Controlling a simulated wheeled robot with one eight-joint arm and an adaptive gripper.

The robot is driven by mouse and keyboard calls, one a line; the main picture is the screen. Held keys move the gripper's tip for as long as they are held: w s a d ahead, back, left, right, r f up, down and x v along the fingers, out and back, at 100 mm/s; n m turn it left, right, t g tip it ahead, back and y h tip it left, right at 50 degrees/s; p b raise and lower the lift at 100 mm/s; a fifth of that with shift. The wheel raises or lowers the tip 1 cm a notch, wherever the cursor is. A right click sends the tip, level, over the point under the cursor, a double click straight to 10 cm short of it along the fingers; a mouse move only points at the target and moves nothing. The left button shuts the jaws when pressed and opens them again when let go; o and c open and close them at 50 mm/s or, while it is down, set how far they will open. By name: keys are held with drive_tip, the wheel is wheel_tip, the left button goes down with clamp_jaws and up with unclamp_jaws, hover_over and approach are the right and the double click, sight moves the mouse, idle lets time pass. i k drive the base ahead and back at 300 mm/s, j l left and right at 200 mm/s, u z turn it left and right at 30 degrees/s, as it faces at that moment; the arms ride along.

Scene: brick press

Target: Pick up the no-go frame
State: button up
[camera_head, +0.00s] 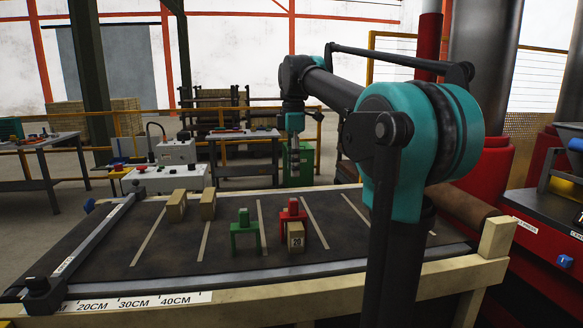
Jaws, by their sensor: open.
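Two small gauge frames with upright handles stand on the dark table top (180,250). The red one, which by colour looks like the no-go frame (291,212), is right of the middle, and a tan block marked 20 (296,238) stands in front of it and hides part of its legs. The green frame (245,232) stands to its left. My gripper (295,158) hangs pointing down, above and beyond the red frame in the picture, apart from it. It is open and looks empty; its fingers are small and hard to make out.
Two tan bricks (176,206) (208,204) stand at the back left of the table. A metal bar (85,245) runs along the left side, and a ruler strip (135,303) along the front. The table right of the red frame looks clear. Red machinery (540,245) stands at right.

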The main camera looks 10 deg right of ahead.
sight(293, 214)
drive_tip(key=k, duration=1)
